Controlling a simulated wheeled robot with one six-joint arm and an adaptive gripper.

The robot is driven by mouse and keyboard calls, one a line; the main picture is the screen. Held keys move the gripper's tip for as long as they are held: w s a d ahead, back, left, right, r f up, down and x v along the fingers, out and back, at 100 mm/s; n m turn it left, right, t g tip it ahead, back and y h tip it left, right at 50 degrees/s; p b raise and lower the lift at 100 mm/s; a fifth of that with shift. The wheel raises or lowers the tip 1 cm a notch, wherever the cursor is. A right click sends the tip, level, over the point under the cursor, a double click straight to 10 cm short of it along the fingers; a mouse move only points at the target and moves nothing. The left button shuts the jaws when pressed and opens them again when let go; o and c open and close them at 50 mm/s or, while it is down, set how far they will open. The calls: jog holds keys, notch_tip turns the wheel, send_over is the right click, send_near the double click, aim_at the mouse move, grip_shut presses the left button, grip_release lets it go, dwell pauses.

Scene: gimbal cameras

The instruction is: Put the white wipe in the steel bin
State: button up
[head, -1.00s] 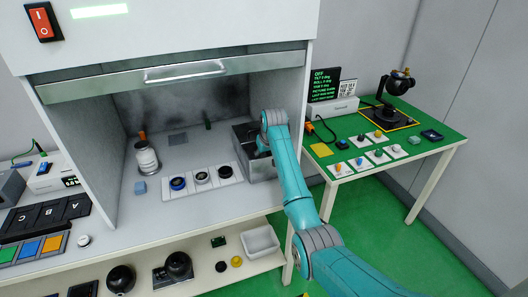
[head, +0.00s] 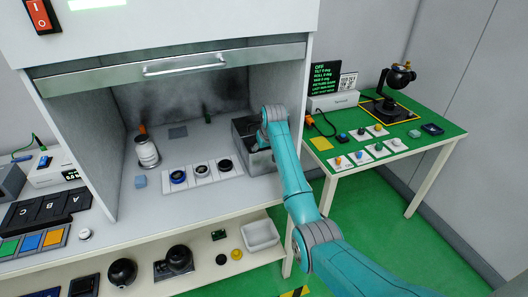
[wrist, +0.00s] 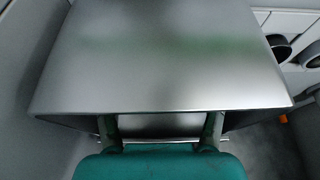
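The steel bin (head: 242,135) stands inside the hood at its right side, beside the row of white cards. My gripper reaches down at the bin, and my wrist hides it and part of the bin in the head view. In the wrist view a broad flat steel surface (wrist: 160,60) fills the middle, with a dark gap under its near edge. The two fingers of my gripper (wrist: 161,126) stand wide apart at that edge, and I see nothing held between them. Their tips are hidden by the steel. I cannot make out the white wipe in either view.
A white tray (head: 261,236) is on the lower shelf. A green table (head: 430,120) with a gimbal stands to the right.

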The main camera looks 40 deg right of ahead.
jog(key=v, duration=1.2)
dwell(0.4)
